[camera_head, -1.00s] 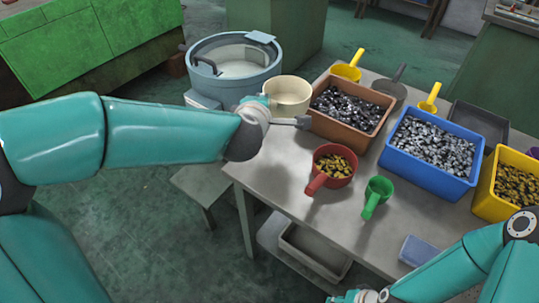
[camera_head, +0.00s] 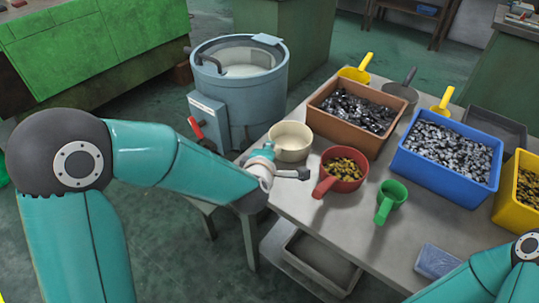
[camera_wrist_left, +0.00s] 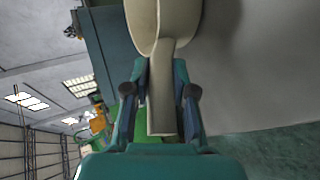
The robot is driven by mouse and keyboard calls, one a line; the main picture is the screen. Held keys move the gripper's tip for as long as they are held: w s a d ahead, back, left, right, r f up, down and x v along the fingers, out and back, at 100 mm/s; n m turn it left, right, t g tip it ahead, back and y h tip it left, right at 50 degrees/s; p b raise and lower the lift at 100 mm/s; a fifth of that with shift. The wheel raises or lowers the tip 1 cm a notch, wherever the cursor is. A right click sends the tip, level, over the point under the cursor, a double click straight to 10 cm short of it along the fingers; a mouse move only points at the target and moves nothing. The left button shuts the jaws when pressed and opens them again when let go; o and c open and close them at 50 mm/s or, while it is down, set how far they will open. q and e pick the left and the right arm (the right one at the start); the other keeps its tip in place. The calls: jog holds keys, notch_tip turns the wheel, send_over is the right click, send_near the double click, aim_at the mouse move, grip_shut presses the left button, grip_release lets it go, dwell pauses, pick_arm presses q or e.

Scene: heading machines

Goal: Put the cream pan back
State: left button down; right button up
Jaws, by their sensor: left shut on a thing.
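The cream pan (camera_head: 291,141) is at the table's left edge, beside the brown bin and the red pan, and looks empty and upright. My left gripper (camera_head: 264,157) is shut on its handle; the left wrist view shows the cream handle (camera_wrist_left: 161,95) between the two fingers (camera_wrist_left: 160,88), with the pan body (camera_wrist_left: 165,25) beyond. I cannot tell whether the pan's base touches the table (camera_head: 309,212). My right arm enters at the lower right, but its gripper is out of view.
A red pan (camera_head: 342,169) with brass-coloured parts and a green cup (camera_head: 390,200) stand close by. Brown (camera_head: 341,131), blue (camera_head: 429,176) and yellow (camera_head: 504,207) bins hold small parts. A blue-grey tub machine (camera_head: 275,105) with a red lever (camera_head: 197,128) stands behind left.

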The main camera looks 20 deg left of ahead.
pick_arm(q)
jog(key=shift+s, duration=0.1)
jog(key=c, duration=1)
grip_release()
jog(key=shift+f, duration=0.1)
jog(key=shift+o, duration=0.2)
jog(key=p+v, duration=0.1)
jog(key=v, duration=1.1)
